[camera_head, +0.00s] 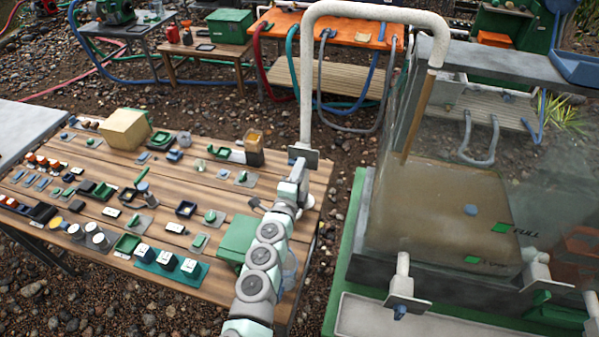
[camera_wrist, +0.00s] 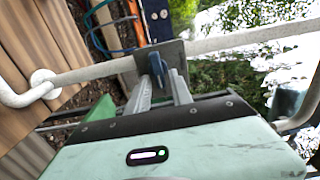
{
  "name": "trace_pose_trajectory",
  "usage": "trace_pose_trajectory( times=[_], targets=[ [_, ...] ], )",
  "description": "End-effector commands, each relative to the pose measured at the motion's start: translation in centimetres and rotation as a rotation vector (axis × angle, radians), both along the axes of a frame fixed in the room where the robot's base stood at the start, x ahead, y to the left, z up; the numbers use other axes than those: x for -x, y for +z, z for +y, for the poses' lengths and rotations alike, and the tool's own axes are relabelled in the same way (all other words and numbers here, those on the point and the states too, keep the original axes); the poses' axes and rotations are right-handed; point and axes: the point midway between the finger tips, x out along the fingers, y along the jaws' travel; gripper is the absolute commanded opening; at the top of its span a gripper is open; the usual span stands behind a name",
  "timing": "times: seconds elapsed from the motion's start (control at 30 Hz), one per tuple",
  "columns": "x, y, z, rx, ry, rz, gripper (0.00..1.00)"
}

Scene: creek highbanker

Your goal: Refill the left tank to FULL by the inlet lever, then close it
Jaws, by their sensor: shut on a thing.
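The clear-walled tank (camera_head: 388,185) on the right holds murky brown water with a blue float (camera_head: 470,210). A green FULL mark (camera_head: 502,228) is on its front, with another green mark lower down. The white inlet pipe (camera_head: 305,85) arches from the table side over to the tank. A brown column (camera_head: 418,115), like a stream, runs from its mouth down to the water. My gripper (camera_head: 297,172) is at the grey valve plate (camera_head: 304,153) on the pipe. In the wrist view, its fingers (camera_wrist: 160,85) are around the blue inlet lever (camera_wrist: 157,66); the lever's exact angle is unclear.
A wooden table (camera_head: 100,172) covered with small parts stands left of and below my arm. A second white outlet with a blue tip (camera_head: 400,311) is at the tank's front. Hoses and an orange-topped bench (camera_head: 345,28) are behind.

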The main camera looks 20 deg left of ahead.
Motion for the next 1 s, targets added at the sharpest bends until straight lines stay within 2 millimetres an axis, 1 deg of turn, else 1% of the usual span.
trace_pose_trajectory(
  times=[0.5, 0.53, 0.6, 0.87, 1.0],
  targets=[
    [-0.01, 0.02, 0.00, -0.019, 0.000, 0.002, 0.00],
    [-0.01, 0.02, 0.01, -0.019, 0.001, 0.002, 0.28],
    [-0.01, 0.02, 0.01, -0.019, 0.001, 0.002, 0.34],
    [0.02, -0.01, 0.02, -0.018, 0.001, 0.001, 0.35],
    [0.57, -0.10, 0.10, -0.020, 0.002, 0.004, 0.35]
  ],
)
